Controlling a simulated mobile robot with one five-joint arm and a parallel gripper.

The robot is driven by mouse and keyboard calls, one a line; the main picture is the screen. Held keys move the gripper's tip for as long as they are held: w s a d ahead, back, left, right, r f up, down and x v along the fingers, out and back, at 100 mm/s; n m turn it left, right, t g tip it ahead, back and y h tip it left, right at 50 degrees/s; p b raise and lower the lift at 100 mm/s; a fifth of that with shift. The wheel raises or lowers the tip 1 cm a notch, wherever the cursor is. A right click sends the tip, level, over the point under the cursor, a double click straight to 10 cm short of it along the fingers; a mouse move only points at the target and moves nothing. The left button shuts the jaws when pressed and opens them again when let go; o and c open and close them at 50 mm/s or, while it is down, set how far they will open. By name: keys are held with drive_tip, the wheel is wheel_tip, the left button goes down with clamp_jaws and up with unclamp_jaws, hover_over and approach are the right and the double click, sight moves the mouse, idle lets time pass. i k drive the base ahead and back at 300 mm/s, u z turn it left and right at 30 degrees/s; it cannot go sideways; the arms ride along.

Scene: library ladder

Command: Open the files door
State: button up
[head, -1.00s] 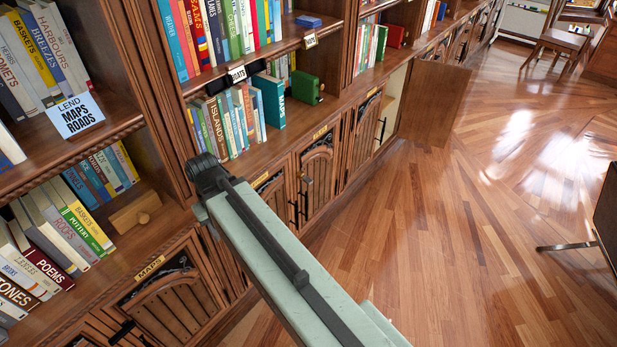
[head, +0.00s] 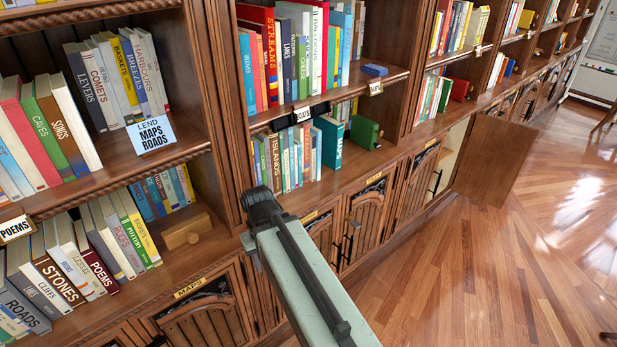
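A row of low wooden cabinet doors runs under the bookshelf. The door with the MAPS label (head: 189,288) is at the lower left and looks shut. Farther right are a door partly behind my arm (head: 322,238), a door with a dark handle (head: 362,222) and another shut door (head: 416,185); their small brass labels are too small to read, so I cannot tell which is the files door. Beyond them one door panel (head: 500,160) stands open, showing a pale interior (head: 450,150). My pale green arm reaches up from the bottom. My gripper is not visible.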

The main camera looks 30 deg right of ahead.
sight(368, 202)
drive_tip(key=u, duration=1.8)
drive_tip(key=k, duration=1.65)
drive_tip(key=z, duration=0.85)
drive_tip(key=i, duration=1.1)
drive_tip(key=u, duration=0.15)
